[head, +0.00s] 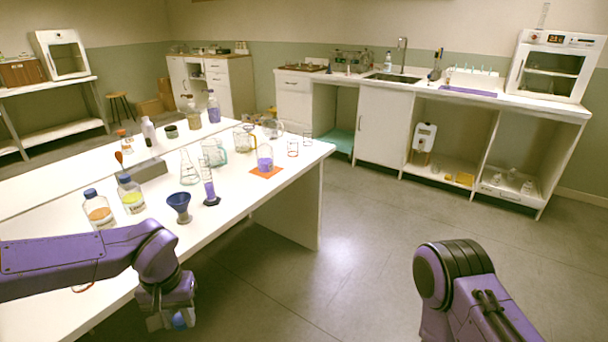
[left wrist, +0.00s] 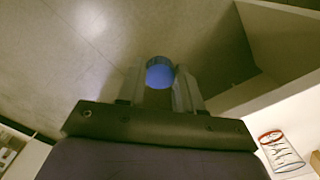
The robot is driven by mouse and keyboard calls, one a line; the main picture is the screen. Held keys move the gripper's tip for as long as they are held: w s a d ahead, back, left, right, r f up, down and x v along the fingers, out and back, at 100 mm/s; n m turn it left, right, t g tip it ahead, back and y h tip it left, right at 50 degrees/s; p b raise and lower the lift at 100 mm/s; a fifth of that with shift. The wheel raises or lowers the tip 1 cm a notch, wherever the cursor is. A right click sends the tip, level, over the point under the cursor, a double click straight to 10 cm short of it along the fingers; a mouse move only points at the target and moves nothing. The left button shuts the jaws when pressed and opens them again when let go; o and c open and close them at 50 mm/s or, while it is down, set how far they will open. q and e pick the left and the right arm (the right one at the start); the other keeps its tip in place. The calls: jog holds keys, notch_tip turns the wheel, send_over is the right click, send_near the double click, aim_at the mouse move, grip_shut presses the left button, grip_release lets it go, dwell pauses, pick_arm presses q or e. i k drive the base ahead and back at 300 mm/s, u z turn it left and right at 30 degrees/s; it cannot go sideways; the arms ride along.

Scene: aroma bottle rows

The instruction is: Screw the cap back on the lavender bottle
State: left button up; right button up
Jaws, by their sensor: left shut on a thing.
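My left gripper (head: 168,318) hangs low off the table's near edge, over the floor. It is shut on a blue cap (head: 179,320). In the left wrist view the cap (left wrist: 160,72) sits between the two fingertips. A bottle with lavender-purple liquid (head: 265,158) stands upright and looks open on an orange mat (head: 272,174), right of the table's middle. It is well apart from my left gripper. My right arm shows at the lower right, but its gripper is out of view.
A blue funnel (head: 179,203), a cylinder with purple liquid (head: 208,187) and a flask (head: 188,168) stand between gripper and mat. Blue-capped orange (head: 98,212) and yellow (head: 132,197) bottles stand at left. Another purple bottle (head: 214,107) is at the back. Floor right of the table is clear.

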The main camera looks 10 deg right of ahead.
aim_at(264, 153)
jog(key=z, duration=0.8)
jog(key=k, duration=1.1)
jog(key=z, duration=0.9)
jog(key=i, duration=2.25)
jog(key=u, duration=1.4)
jog(key=i, duration=0.9)
jog(key=u, duration=1.05)
